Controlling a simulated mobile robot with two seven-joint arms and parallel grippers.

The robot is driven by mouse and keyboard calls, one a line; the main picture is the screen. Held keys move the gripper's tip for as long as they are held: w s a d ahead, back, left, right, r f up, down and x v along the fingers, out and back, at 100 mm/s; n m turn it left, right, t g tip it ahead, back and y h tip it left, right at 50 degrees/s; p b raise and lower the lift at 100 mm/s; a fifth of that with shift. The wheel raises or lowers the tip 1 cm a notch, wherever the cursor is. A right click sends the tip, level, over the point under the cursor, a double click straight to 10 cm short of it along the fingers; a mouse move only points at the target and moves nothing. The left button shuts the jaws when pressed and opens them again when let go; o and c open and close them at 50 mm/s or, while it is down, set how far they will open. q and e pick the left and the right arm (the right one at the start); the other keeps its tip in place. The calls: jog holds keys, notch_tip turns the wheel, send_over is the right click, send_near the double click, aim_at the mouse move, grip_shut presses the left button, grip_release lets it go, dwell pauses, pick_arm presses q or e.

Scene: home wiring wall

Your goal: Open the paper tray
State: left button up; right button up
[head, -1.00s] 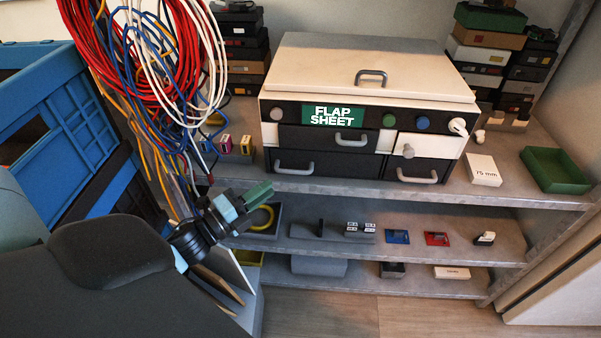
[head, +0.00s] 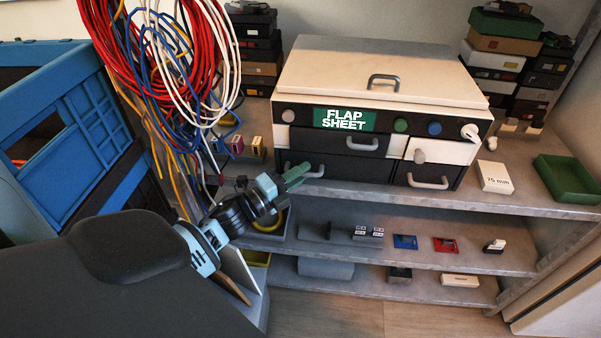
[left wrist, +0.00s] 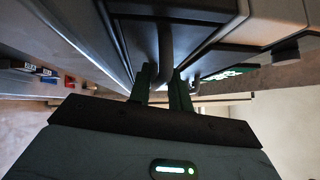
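A white and black machine (head: 385,75) labelled "FLAP SHEET" stands on the top shelf. Its front has several dark drawers with grey handles; none carries a readable "paper tray" label. The lower left drawer (head: 340,170) is closed, with a grey handle (head: 318,172). My left gripper (head: 298,177) is at the left part of this handle and partly covers it. In the left wrist view, my left gripper (left wrist: 163,85) has its two dark fingers apart, with the handle (left wrist: 165,45) lined up with the gap between them. Whether they touch it is unclear. My right gripper is not in view.
Bundled red, white and blue cables (head: 165,60) hang close to my left arm. A blue crate (head: 65,130) stands at the left. A white "75 mm" box (head: 495,177) and a green tray (head: 568,178) sit right of the machine. Small parts lie on the shelf below.

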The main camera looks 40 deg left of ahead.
pick_arm(q)
jog(key=shift+w, duration=0.15)
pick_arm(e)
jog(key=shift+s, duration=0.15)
pick_arm(q)
jog(key=shift+c, duration=0.2)
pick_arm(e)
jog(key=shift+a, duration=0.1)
pick_arm(q)
grip_shut()
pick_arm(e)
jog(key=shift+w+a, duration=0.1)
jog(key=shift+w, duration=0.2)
